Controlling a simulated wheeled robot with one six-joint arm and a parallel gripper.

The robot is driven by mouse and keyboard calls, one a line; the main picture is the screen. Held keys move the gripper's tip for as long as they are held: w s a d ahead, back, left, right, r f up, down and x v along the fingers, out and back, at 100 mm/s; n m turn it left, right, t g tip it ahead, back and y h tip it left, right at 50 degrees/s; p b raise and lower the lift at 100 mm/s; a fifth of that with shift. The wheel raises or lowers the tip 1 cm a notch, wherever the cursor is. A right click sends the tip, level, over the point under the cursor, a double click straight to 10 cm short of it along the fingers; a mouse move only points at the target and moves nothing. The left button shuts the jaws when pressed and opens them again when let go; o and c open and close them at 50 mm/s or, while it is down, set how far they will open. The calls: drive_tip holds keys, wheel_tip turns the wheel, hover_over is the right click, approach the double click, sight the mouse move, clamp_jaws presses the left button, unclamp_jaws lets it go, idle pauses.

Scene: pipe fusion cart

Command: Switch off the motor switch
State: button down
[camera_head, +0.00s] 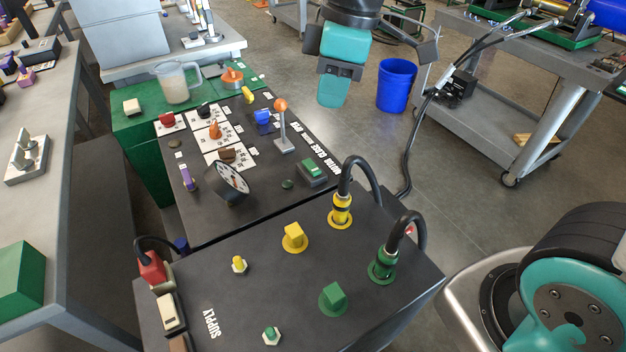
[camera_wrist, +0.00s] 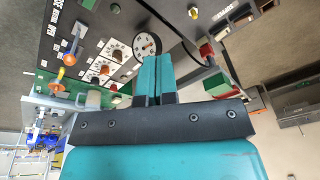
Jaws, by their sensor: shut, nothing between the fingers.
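My gripper (camera_head: 332,98) is in the air at the top of the head view, beyond the right edge of the dark control panel. It is apart from every control. Its teal fingers (camera_wrist: 152,78) are together and empty in the wrist view. I cannot read a motor label on any control. A green rocker switch in a dark housing (camera_head: 312,172) sits near the panel's right edge. A lever with an orange ball (camera_head: 281,105) stands upright farther back. A round white dial gauge (camera_head: 231,178) is tilted on the panel; it also shows in the wrist view (camera_wrist: 147,46) just beyond the fingertips.
The nearer supply box (camera_head: 222,285) carries yellow and green knobs and sockets with black cables (camera_head: 362,170). A clear jug (camera_head: 175,82) stands on a green surface behind. A blue bin (camera_head: 396,86) and grey cart (camera_head: 480,115) are at right. Open floor lies between.

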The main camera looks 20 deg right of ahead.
drive_tip(key=w+d+f+n+h+b, duration=0.2)
drive_tip(key=w+f+n+b, duration=0.5)
drive_tip(key=w+f, duration=0.7)
drive_tip(key=shift+w+d+f, duration=0.15)
drive_tip(key=shift+w+d, duration=0.25)
drive_tip(key=shift+w, duration=0.5)
drive_tip(key=shift+f, duration=0.15)
hover_over(310, 166)
drive_tip(key=s, duration=0.1)
drive_tip(key=f, duration=0.9)
drive_tip(key=shift+s+d+f, duration=0.1)
drive_tip(key=shift+s+d, duration=0.1)
drive_tip(key=shift+w+a+r+p, duration=0.1)
drive_tip(key=shift+w+r+p, duration=0.3)
drive_tip(key=shift+p, duration=0.1)
drive_tip(key=shift+w, duration=0.25)
